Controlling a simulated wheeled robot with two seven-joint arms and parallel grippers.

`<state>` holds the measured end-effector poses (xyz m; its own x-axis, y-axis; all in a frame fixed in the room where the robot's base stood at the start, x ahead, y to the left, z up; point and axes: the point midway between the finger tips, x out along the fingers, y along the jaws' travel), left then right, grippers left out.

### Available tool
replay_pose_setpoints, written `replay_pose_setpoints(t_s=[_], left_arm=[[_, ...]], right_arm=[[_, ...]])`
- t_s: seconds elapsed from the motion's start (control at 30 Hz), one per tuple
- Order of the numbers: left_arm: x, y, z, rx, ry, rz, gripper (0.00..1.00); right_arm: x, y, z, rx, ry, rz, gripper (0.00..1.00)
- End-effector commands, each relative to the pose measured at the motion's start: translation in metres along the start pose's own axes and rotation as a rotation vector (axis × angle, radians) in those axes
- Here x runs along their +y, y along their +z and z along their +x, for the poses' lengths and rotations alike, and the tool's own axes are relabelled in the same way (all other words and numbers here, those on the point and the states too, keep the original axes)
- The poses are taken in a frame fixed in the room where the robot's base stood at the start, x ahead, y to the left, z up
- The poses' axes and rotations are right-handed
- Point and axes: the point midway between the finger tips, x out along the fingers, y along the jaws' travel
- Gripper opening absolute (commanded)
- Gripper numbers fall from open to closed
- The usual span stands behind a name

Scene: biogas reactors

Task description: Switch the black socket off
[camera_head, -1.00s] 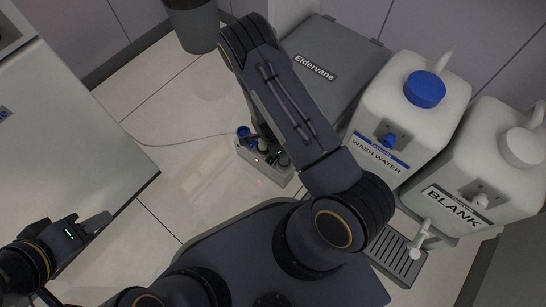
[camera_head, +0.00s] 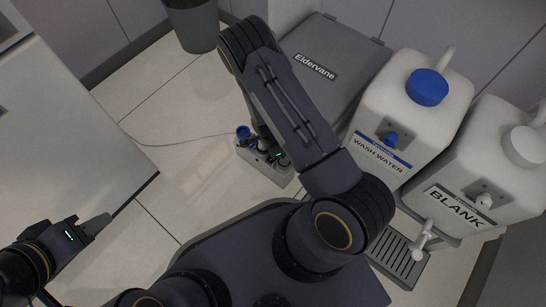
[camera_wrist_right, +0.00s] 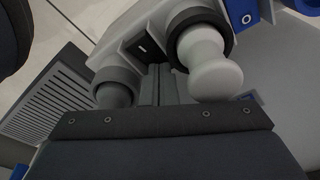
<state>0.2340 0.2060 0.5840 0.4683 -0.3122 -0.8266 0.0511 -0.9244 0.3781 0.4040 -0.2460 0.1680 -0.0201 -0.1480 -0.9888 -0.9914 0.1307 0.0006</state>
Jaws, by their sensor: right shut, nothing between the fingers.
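A grey socket strip (camera_head: 262,164) stands on the floor, partly hidden under my right arm in the head view. A blue socket (camera_head: 243,132) is at its left end. In the right wrist view, a black switch plate (camera_wrist_right: 144,47) with a small light mark sits on the strip between a dark-collared white plug (camera_wrist_right: 207,58) and a darker grey plug (camera_wrist_right: 114,88). My right gripper (camera_wrist_right: 158,72) is shut and empty, its fingertips close to the black plate; contact cannot be told. My left gripper (camera_head: 72,258) is open and empty at the lower left.
A grey Eldervane box (camera_head: 335,70) stands behind the strip. Wash water (camera_head: 410,105) and blank (camera_head: 485,170) containers stand at the right. A white cabinet (camera_head: 70,110) is at the left. A thin cable (camera_head: 185,142) crosses the clear floor.

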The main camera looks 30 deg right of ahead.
Motion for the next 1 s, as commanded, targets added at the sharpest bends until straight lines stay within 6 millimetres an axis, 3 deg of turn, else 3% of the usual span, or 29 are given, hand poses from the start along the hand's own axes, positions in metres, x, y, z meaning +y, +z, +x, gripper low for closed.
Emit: replay_pose_setpoints(t_s=[1.0], left_arm=[[0.019, -0.021, -0.042, 0.0, 0.0, 0.0, 0.36]], right_arm=[[0.0, -0.011, -0.071, 0.0, 0.0, -0.001, 0.0]])
